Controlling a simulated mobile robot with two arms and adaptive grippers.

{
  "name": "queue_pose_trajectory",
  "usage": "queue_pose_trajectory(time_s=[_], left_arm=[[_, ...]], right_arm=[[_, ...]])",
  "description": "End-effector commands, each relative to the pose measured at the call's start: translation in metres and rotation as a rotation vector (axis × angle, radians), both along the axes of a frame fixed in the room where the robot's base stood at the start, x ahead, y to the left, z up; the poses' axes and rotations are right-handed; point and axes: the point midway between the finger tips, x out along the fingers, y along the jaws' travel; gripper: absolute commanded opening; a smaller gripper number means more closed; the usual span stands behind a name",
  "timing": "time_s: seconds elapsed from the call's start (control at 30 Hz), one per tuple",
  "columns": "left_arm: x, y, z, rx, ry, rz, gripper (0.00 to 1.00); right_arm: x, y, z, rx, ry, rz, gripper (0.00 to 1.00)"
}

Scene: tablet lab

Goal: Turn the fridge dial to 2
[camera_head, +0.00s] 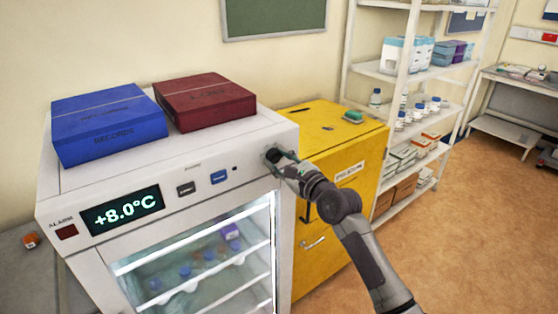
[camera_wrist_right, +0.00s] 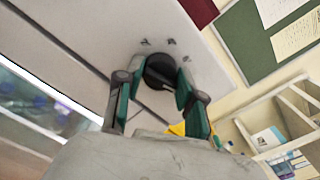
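The white fridge (camera_head: 150,185) stands at the left with a lit display (camera_head: 123,209) reading +8.0°C. Its round black dial (camera_head: 272,155) is at the right end of the front panel. The dial (camera_wrist_right: 160,71) also shows in the right wrist view, with small marks above it that are too blurred to read. My right gripper (camera_head: 279,160) is at the dial. In the wrist view the right gripper's green fingertips (camera_wrist_right: 158,84) flank the dial's two sides, with no clear gap seen. My left gripper is in neither view.
A blue box (camera_head: 105,125) and a dark red box (camera_head: 205,100) lie on top of the fridge. A yellow cabinet (camera_head: 335,135) stands close on its right, beside white shelves (camera_head: 385,72) with bottles and boxes. The floor (camera_head: 480,220) at the right is clear.

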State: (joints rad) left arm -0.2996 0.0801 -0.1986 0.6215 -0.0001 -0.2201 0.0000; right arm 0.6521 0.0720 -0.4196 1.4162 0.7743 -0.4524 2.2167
Motion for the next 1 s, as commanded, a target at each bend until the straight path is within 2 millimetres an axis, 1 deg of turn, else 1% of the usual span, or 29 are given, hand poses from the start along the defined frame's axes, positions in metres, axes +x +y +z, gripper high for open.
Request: queue_pose_trajectory(time_s=[0.03,0.07,0.27,0.47,0.67,1.0], left_arm=[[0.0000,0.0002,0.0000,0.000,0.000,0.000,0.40],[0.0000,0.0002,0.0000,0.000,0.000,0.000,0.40],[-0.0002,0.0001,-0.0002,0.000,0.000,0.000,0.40],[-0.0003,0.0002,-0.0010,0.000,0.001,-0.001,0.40],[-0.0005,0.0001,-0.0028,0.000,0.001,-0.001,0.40],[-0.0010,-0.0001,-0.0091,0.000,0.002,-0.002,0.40]], right_arm=[[-0.0001,-0.0001,-0.0001,0.000,0.000,0.000,0.08],[-0.0001,-0.0001,-0.0001,0.000,0.000,0.000,0.03],[-0.0001,-0.0001,-0.0002,-0.010,-0.007,0.000,0.03],[-0.0001,-0.0002,-0.0004,-0.066,-0.048,0.000,0.03],[-0.0002,-0.0001,-0.0008,-0.183,-0.133,0.000,0.03],[-0.0002,0.0002,-0.0015,-0.444,-0.322,0.001,0.03]])
